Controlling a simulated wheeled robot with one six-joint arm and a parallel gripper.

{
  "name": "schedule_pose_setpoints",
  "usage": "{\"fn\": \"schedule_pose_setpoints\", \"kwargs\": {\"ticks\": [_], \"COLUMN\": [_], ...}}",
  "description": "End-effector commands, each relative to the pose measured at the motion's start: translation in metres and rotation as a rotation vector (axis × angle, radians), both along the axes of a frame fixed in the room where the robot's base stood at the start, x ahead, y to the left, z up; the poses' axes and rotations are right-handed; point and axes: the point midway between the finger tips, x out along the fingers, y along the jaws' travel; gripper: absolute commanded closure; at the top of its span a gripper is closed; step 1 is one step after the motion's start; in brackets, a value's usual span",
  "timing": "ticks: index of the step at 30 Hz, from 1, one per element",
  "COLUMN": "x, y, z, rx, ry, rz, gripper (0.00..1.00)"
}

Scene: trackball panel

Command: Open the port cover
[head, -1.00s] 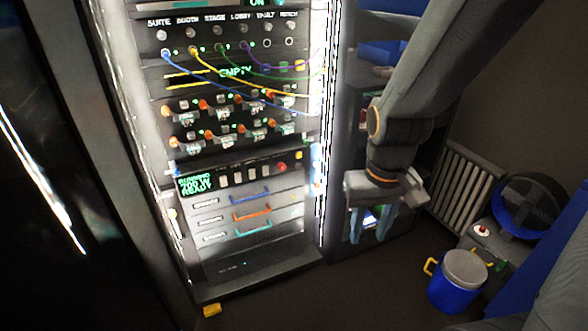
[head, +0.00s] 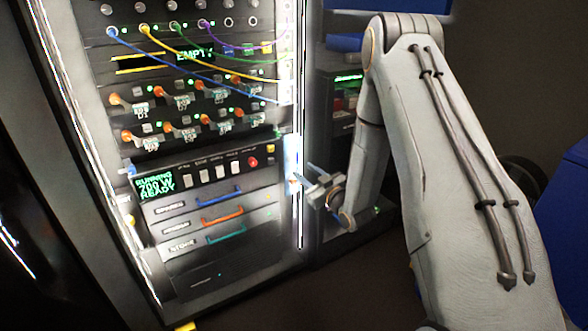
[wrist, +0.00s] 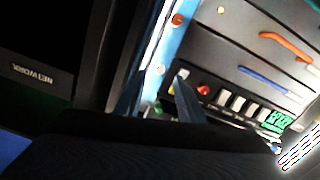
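No part is plainly marked as the port cover, so I cannot tell which one it is. A pale blue plate (head: 291,158) sits on the right front edge of the lit rack (head: 215,262), beside the power panel. My gripper (head: 302,172) is just right of this plate, fingers pointing at the rack edge; I cannot tell if they touch. In the wrist view my gripper (wrist: 158,88) shows two dark fingers apart, nothing visibly held between them. A blue strip (wrist: 170,45) with small round fittings runs up the rack edge beyond the fingers.
The power panel (head: 205,174) has white switches and a red button. Below are drawers with blue (head: 219,197), orange (head: 222,219) and teal (head: 226,234) handles. Cables hang across the upper rack. A dark cabinet (head: 340,105) stands right of the rack, close to my arm.

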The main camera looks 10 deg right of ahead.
Motion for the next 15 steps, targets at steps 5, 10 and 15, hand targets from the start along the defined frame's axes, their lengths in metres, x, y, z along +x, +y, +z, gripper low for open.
{"fn": "schedule_pose_setpoints", "kwargs": {"ticks": [5,10,15], "x": [0.004,0.025,0.050], "y": [0.002,0.009,0.017], "z": [-0.003,-0.002,-0.002], "rx": [0.015,0.016,0.015], "ry": [-0.054,-0.057,-0.056], "rz": [0.015,0.016,0.015], "gripper": [0.65,0.65,0.65]}}
